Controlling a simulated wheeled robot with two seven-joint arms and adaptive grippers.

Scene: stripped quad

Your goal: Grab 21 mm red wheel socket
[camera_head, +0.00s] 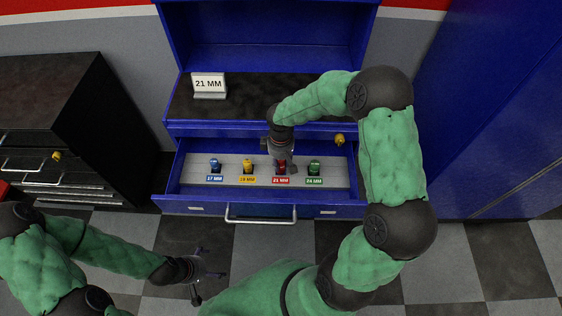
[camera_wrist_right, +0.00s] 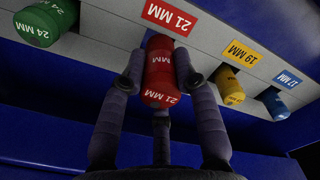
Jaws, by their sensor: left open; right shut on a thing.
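The red 21 mm wheel socket (camera_wrist_right: 159,72) is in the middle of the right wrist view, between the fingers of my right gripper (camera_wrist_right: 160,80). The fingers are shut on it from both sides. In the head view the red socket (camera_head: 281,167) shows below my right gripper (camera_head: 281,160), over the light tray of the open drawer, by the red 21 MM label (camera_head: 281,180). I cannot tell whether it is lifted off the tray. My left gripper (camera_head: 208,275) is open and empty, low over the floor in front of the drawer.
Blue (camera_head: 215,166), yellow (camera_head: 247,166) and green (camera_head: 314,167) sockets stand in the tray (camera_head: 335,175) beside the red one. A 21 MM sign (camera_head: 209,84) stands on the dark worktop (camera_head: 240,95). The open drawer has a front handle (camera_head: 260,218). A black cabinet (camera_head: 60,100) is at left.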

